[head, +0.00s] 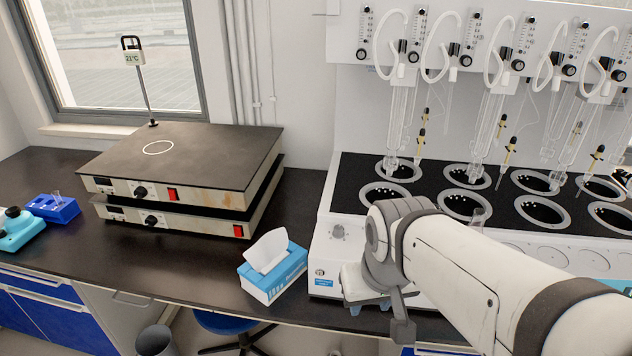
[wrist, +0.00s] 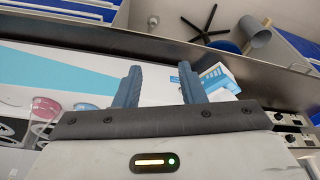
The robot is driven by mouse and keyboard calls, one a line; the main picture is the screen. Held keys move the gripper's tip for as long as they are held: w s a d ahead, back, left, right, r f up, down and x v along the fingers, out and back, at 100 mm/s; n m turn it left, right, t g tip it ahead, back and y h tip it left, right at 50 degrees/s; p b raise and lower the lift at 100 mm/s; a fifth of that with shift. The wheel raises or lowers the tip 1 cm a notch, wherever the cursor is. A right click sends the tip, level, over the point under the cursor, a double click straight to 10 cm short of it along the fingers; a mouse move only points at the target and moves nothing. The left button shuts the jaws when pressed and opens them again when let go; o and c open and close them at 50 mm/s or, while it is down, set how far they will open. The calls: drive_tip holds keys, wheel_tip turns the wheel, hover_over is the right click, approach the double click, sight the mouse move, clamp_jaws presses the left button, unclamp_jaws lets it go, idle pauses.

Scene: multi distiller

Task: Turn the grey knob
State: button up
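The grey knob (head: 338,232) is a small round dial on the front panel of the white distiller (head: 325,258), at its left end, in the head view. My gripper (head: 370,308) is in front of the distiller, below and to the right of the knob, and apart from it. In the wrist view my gripper (wrist: 160,70) shows two blue-grey fingers spread apart with nothing between them. I cannot make out the knob in the wrist view.
A blue tissue box (head: 274,272) stands left of the distiller, close to my gripper. Two stacked hot plates (head: 180,165) are further left. Glassware (head: 400,120) rises above the distiller's wells. A grey bin (head: 155,340) and blue stool (head: 232,322) are below.

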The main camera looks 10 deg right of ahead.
drive_tip(key=shift+d, duration=0.1)
drive_tip(key=shift+o, duration=0.7)
drive_tip(key=shift+w+r, duration=0.2)
drive_tip(key=shift+w, duration=0.05)
drive_tip(key=m+g+p, duration=0.3)
drive_tip(key=m+p, duration=0.3)
drive_tip(key=m, duration=1.2)
approach(338, 226)
drive_tip(key=shift+s+f, duration=0.25)
drive_tip(key=shift+s, duration=0.05)
drive_tip(key=shift+w+f, duration=0.15)
drive_tip(key=shift+f, duration=0.1)
wheel_tip(338, 226, down, 8)
drive_tip(key=shift+r+p, duration=0.2)
drive_tip(key=shift+p, duration=0.45)
drive_tip(key=shift+c, duration=0.3)
